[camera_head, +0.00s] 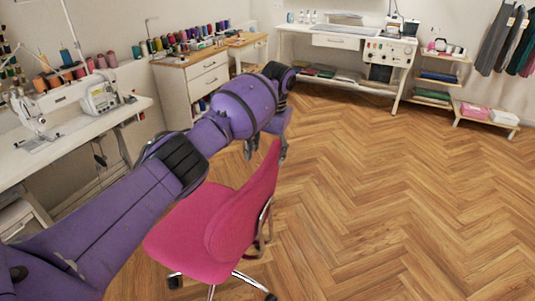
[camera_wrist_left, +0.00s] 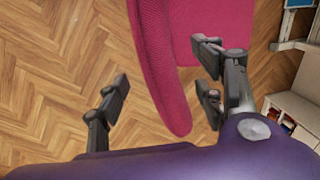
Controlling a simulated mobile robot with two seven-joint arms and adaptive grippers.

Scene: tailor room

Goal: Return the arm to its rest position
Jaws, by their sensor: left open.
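My left arm is purple and reaches in from the left in the head view, stretched out over the pink chair. My left gripper (camera_head: 281,152) hangs at its end, behind the top of the chair's backrest in the picture. The pink chair's backrest (camera_wrist_left: 158,70) shows beyond and between the fingers. My right gripper is not in view.
The pink chair (camera_head: 195,235) stands below my left arm. A sewing table (camera_head: 60,125) is at the left, a drawer cabinet (camera_head: 207,80) behind it, and a white workbench (camera_head: 335,40) at the back. The wooden floor (camera_head: 400,190) at the right is clear.

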